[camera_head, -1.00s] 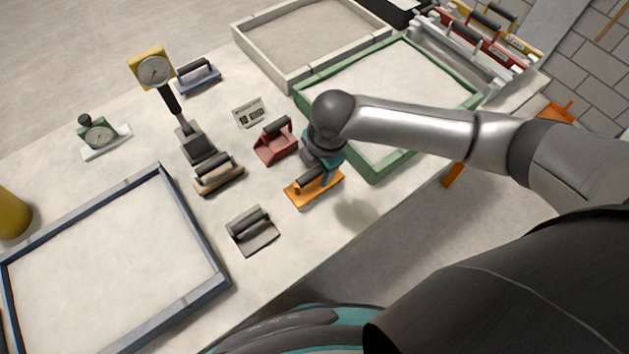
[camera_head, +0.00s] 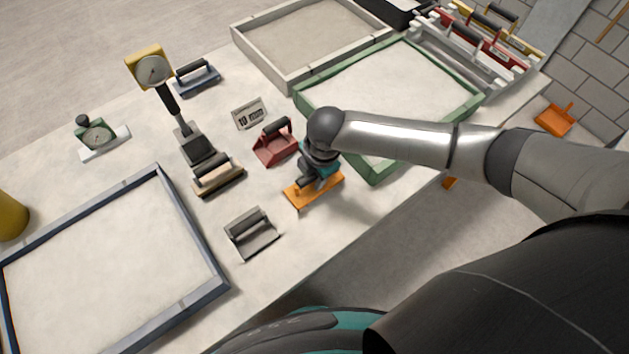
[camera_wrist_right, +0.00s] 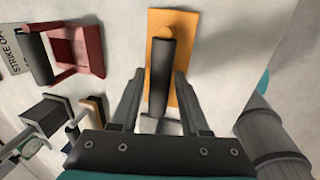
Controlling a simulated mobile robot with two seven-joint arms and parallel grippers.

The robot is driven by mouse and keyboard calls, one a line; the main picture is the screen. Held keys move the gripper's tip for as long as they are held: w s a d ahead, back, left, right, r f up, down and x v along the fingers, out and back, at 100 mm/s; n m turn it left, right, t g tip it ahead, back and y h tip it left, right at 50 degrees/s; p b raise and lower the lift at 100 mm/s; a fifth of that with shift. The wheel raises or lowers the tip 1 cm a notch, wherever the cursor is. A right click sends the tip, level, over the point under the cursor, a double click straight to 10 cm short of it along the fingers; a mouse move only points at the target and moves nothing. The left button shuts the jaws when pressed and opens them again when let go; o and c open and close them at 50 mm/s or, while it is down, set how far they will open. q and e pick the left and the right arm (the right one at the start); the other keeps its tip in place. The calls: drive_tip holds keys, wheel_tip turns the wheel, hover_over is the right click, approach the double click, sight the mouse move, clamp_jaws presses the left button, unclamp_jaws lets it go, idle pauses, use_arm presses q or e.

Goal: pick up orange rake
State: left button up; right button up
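My right gripper (camera_head: 310,178) is right over the rake, pointing down. In the right wrist view the right gripper (camera_wrist_right: 161,85) is open, with one finger on each side of the dark grip bar and gaps between. The arm and hand hide part of the rake in the head view. My left gripper is not in view.
A red scoop (camera_head: 275,147) and a grey tool (camera_head: 252,235) lie close by. The green-framed sandbed (camera_head: 373,174) is just right of the rake. A blue-grey frame (camera_head: 205,245) fills the front left.

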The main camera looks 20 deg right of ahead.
clamp_jaws()
drive_tip(key=shift+r, duration=0.15)
idle(0.4)
drive_tip(key=shift+w+r, duration=0.1)
drive_tip(key=shift+r, duration=0.5)
wheel_tip(320, 180, up, 19)
drive_tip(key=p, duration=0.3)
drive_tip(key=shift+f, duration=0.15)
drive_tip(key=shift+c, duration=1.2)
unclamp_jaws()
clamp_jaws()
